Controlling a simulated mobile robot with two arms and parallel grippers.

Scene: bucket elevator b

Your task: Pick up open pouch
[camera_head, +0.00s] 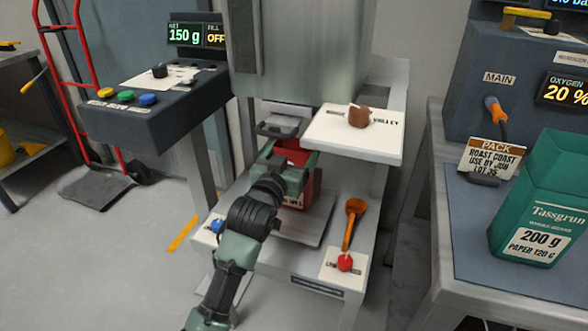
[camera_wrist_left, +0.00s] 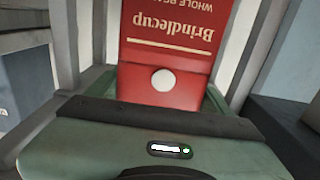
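A red pouch (camera_head: 308,187) stands upright in the lower bay of the filling machine, under its spout, partly hidden by my left arm. In the left wrist view the red pouch (camera_wrist_left: 165,60) fills the middle, with upside-down "Brindlecup" lettering and a round white spot. My left gripper (camera_head: 290,160) is at the upper part of this pouch, its green fingers on either side. I cannot tell whether they press on it. A green "Tassgrun" pouch (camera_head: 548,205) with an open-looking top stands on the right bench, away from the gripper. My right gripper is not in view.
A white shelf (camera_head: 340,139) with a brown knob (camera_head: 359,116) juts out just right of the gripper. An orange lever (camera_head: 353,222) and a red button (camera_head: 345,263) are on the machine's front. A control box (camera_head: 150,108) stands to the left.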

